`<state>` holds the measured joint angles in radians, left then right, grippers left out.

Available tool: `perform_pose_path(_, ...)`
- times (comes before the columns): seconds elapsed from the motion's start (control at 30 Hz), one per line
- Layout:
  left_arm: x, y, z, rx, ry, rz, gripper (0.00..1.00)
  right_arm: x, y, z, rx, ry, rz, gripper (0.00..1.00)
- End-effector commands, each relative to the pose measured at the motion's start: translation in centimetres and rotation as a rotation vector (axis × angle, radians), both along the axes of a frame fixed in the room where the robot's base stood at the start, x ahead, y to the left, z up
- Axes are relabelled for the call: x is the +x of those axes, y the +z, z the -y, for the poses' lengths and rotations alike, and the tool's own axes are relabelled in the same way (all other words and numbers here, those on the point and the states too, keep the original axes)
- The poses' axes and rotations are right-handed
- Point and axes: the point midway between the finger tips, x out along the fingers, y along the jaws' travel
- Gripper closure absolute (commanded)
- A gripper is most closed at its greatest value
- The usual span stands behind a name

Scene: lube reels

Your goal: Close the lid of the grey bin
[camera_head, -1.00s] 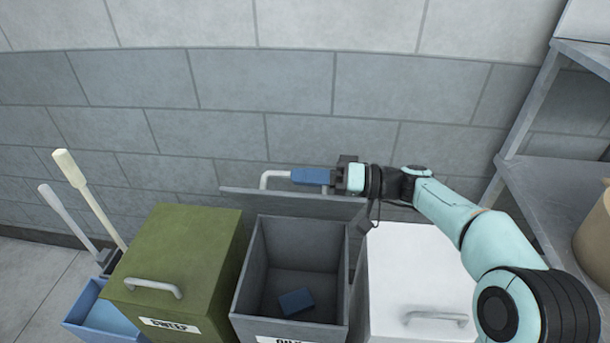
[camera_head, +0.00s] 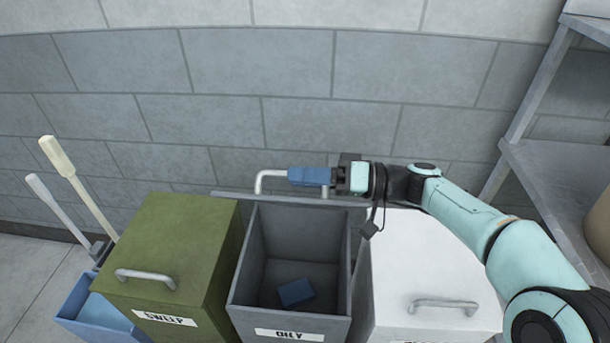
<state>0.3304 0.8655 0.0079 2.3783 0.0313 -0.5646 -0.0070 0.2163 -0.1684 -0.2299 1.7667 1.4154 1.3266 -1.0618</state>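The grey bin (camera_head: 290,324), labelled OILY, stands open in the middle, between a green bin and a white bin. Its grey lid (camera_head: 232,195) is up at the back edge, seen nearly edge-on. The lid's pale handle (camera_head: 267,176) shows behind the lid, on the wall side. My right gripper (camera_head: 308,177) reaches in from the right, its blue fingers lying along the handle's bar and covering part of it. No gap between the fingers shows, so I cannot tell how firmly they close. My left gripper is out of view.
A blue block (camera_head: 296,292) lies inside the grey bin. The green bin (camera_head: 170,240), labelled SWEEP, and the white bin (camera_head: 425,270) are lidded. A blue container (camera_head: 90,312) with pale-handled tools is at left; a grey shelf (camera_head: 560,170) at right. A block wall stands behind.

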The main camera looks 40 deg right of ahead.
Motion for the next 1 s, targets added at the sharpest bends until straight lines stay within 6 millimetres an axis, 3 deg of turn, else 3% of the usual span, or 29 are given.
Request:
perform_pose_path(0.3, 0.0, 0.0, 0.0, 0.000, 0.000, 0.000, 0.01, 0.0, 0.0, 0.1, 0.000, -0.001, 0.001, 0.60)
perform_pose_path(0.47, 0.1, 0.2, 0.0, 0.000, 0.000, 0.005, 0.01, -0.9, 0.1, 1.2, -0.001, -0.004, 0.002, 0.60)
perform_pose_path(1.0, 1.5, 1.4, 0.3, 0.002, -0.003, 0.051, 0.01, -7.7, 0.1, 9.3, -0.001, -0.003, 0.001, 0.60)
